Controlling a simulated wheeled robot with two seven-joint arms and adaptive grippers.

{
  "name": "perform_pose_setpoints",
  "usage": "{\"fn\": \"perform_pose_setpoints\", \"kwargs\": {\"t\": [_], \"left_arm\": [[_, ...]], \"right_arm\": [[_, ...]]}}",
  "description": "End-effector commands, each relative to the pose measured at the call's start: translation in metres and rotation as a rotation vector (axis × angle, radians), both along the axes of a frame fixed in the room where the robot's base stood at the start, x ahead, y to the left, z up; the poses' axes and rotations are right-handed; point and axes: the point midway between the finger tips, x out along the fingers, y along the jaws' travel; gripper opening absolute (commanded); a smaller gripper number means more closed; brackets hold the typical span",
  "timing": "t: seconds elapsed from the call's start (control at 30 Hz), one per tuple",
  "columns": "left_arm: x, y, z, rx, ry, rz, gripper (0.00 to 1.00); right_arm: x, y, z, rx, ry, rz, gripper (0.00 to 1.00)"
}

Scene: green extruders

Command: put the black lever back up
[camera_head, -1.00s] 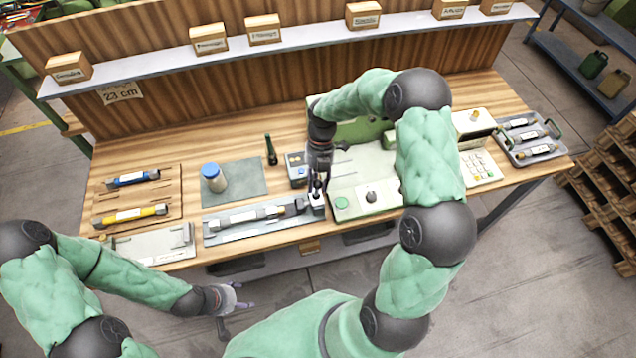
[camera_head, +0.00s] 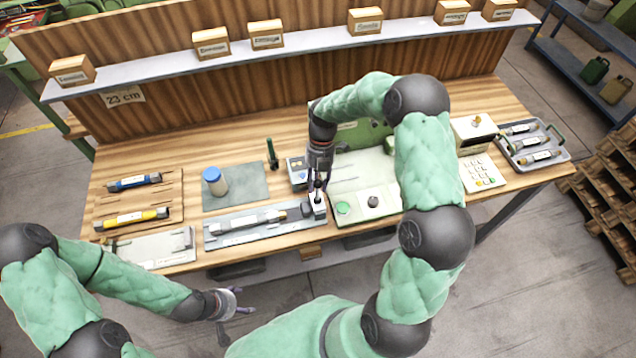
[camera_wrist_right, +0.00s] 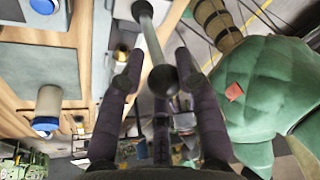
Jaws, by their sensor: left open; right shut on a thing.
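The black lever shows in the right wrist view as a grey rod with a black ball knob (camera_wrist_right: 163,80) between my fingers. In the head view it stands at the right end of the grey fixture (camera_head: 212,240), mostly hidden by my right gripper (camera_head: 318,185). That gripper points down and is shut on the lever. A grey cylinder (camera_head: 245,222) lies along the fixture, with its right end by the lever's block (camera_head: 319,209). My left gripper (camera_head: 232,302) is open and empty, in front of the table's near edge.
A blue-capped jar (camera_head: 216,182) stands on a grey mat behind the fixture. A dark green upright thing (camera_head: 272,153) stands near it. A panel with a green button (camera_head: 343,208) lies just right of the lever. Blue and yellow tubes (camera_head: 136,218) lie at the left.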

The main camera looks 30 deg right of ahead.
Motion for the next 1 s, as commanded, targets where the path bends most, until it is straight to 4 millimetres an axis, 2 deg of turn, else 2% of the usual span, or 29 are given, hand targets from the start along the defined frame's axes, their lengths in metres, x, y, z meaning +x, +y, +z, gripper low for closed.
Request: {"fn": "perform_pose_setpoints", "kwargs": {"t": [0.33,0.37,0.4,0.43,0.8,1.0], "left_arm": [[0.0,0.0,0.0,0.0,0.0,0.0,0.68],[0.0,0.0,0.0,0.0,0.0,0.0,0.68],[0.0,0.0,0.0,0.0,0.0,0.0,0.68],[0.0,0.0,0.0,0.0,0.0,0.0,0.68],[0.0,0.0,0.0,0.0,0.0,0.0,0.68],[0.0,0.0,0.0,0.0,0.0,0.0,0.68]], "right_arm": [[0.002,0.0,-0.002,0.0,-0.006,0.0,0.0],[0.002,0.0,-0.002,0.0,-0.006,0.0,0.39],[0.001,0.0,-0.002,0.0,-0.004,0.0,0.5],[0.001,0.0,-0.002,0.0,-0.004,0.0,0.54],[0.001,0.0,0.001,0.0,-0.001,0.0,0.54],[0.008,-0.006,0.024,-0.001,-0.003,-0.001,0.54]]}}
